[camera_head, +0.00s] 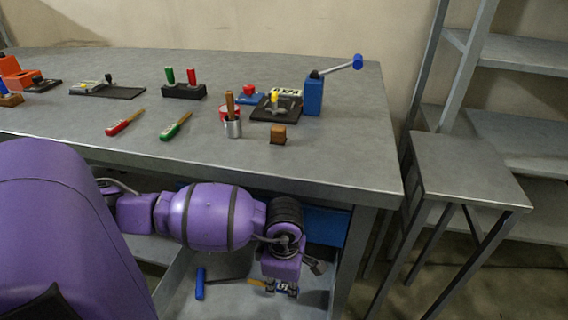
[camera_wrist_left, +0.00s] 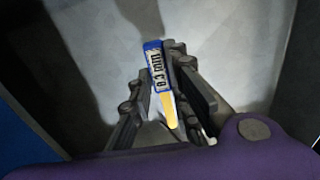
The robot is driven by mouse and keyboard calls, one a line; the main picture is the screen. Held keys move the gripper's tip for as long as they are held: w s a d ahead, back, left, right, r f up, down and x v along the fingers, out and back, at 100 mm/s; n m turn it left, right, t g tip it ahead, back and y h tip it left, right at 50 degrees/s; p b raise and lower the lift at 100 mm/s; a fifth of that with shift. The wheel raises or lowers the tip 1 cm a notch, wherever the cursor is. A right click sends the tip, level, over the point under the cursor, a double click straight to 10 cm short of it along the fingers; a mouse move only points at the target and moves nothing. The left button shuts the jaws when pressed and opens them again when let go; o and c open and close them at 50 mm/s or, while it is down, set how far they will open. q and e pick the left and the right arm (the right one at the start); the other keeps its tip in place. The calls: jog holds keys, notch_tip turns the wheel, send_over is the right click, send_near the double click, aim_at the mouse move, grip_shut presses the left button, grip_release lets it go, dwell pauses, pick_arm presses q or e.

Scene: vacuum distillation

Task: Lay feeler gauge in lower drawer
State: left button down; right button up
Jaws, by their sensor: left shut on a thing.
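The feeler gauge has a blue end with a white label reading "0.3 mm" (camera_wrist_left: 154,68) and a yellow strip. My left gripper (camera_head: 283,289) is shut on its labelled end, and the gauge lies between the two fingers (camera_wrist_left: 165,80) in the left wrist view. In the head view the yellow part (camera_head: 250,282) sticks out to the left of the fingers. Gripper and gauge are inside the open grey lower drawer (camera_head: 185,300), low over its floor. I cannot tell whether the gauge touches the floor. My right gripper is out of view.
A blue-handled tool (camera_head: 200,284) lies in the drawer, left of the gauge. The workbench (camera_head: 330,150) overhangs the drawer's back.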

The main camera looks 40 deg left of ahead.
aim_at(284, 287)
pick_arm(q)
notch_tip(284, 287, down, 3)
jog(key=shift+r+b, duration=0.1)
jog(key=shift+b, duration=0.2)
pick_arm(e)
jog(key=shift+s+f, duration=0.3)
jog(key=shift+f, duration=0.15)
pick_arm(q)
jog(key=shift+f, duration=0.2)
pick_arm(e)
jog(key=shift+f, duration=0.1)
pick_arm(q)
jog(key=c, duration=1.7)
grip_release()
jog(key=shift+o, duration=0.2)
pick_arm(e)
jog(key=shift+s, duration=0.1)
